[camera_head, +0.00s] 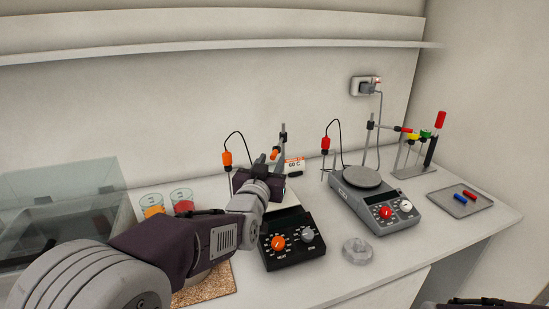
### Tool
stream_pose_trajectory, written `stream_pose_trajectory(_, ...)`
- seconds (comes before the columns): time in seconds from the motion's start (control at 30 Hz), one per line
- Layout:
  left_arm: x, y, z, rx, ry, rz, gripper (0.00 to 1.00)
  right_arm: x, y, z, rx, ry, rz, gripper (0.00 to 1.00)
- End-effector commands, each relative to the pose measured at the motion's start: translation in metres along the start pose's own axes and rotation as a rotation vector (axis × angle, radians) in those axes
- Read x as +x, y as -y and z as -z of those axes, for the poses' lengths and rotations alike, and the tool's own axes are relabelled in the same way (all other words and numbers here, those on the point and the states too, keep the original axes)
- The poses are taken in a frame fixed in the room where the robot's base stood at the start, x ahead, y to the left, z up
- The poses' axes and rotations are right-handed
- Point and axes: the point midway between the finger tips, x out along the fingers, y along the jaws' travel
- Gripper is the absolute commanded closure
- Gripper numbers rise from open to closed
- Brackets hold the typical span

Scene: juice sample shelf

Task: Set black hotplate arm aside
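The black hotplate (291,240) stands mid-bench with an orange knob and a grey knob facing me. My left gripper (262,165) reaches over its back part, by the upright rod (283,138) and an orange-tipped piece (275,154). The gripper body hides most of the plate and arm. I cannot tell whether its fingers are apart or touch the arm. An orange probe (227,158) on a black cable hangs left of the gripper. A dark part, probably of my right gripper (490,303), shows at the bottom right edge; its fingers are not clear.
A grey hotplate (362,205) with its own stand and red probe (325,144) is to the right. Two beakers (152,205) (182,201) stand left. A glass dish (357,250), a tray (470,208) and a rack (411,173) are right. A shelf (200,48) hangs above.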

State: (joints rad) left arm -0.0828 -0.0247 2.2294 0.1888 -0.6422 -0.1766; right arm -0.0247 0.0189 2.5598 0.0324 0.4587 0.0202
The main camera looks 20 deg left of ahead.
Motion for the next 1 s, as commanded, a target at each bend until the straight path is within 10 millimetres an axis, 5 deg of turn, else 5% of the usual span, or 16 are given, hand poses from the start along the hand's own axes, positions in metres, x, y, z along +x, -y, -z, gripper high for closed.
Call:
stream_pose_trajectory(0.2,0.033,0.000,0.001,0.000,0.000,0.000,0.64,-0.004,0.000,0.000,0.000,0.000,0.000,0.49)
stream_pose_trajectory(0.5,0.038,0.000,0.000,0.000,-0.001,0.000,0.64,-0.004,0.000,0.000,0.000,0.000,0.000,0.49)
stream_pose_trajectory(0.67,0.038,0.000,0.000,0.000,0.000,0.000,1.00,-0.004,0.000,0.000,0.000,0.000,0.000,0.49)
stream_pose_trajectory(1.0,0.038,0.000,0.000,0.001,0.000,0.000,1.00,-0.004,0.000,0.000,0.000,0.000,0.000,0.49)
